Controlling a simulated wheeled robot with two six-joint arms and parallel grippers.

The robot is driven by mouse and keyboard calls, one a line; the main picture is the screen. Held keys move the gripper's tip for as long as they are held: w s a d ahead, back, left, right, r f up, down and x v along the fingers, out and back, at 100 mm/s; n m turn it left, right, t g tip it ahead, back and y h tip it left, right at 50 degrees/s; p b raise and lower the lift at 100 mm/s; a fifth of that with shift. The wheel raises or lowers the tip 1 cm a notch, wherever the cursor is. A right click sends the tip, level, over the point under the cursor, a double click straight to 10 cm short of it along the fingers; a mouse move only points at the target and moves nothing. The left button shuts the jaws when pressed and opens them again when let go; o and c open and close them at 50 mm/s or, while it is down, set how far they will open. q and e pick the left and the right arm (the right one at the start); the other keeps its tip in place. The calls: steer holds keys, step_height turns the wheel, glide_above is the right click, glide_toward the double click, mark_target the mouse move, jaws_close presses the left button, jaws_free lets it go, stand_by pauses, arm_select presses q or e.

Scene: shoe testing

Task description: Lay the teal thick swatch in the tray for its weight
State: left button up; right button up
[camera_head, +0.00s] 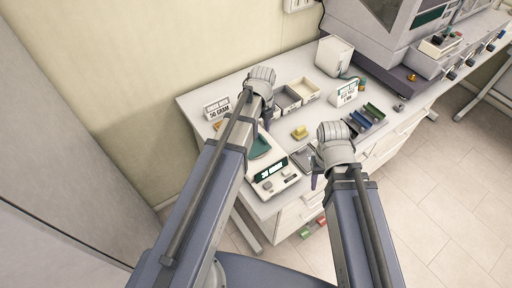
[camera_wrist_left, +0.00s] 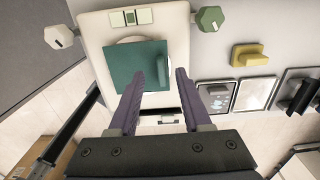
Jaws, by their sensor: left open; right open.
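The teal swatch (camera_wrist_left: 125,66) lies flat on the round pan of a white weighing scale (camera_wrist_left: 97,32), with a raised teal tab (camera_wrist_left: 161,60) on its right side. In the head view the swatch (camera_head: 260,146) shows partly behind my left arm. My left gripper (camera_wrist_left: 160,76) is open over the scale, its fingertips on either side of the tab in the wrist view; contact cannot be told. My right gripper (camera_head: 315,180) is open and empty at the bench's front edge. A grey tray (camera_head: 288,99) and a cream tray (camera_head: 305,90) stand behind the scale.
A sign (camera_head: 218,109) reading 50 GRAM stands at the back left, another sign (camera_head: 346,91) behind the right arm. A yellow block (camera_head: 300,132) lies on the bench. Blue and green items (camera_head: 373,112) sit farther right, near a large grey machine (camera_head: 385,40).

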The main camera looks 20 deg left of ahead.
mark_target(262, 136)
arm_select(q)
step_height(262, 136, down, 3)
steer(key=shift+d+f+b, duration=0.1)
steer(key=shift+b, duration=1.05)
jaws_close()
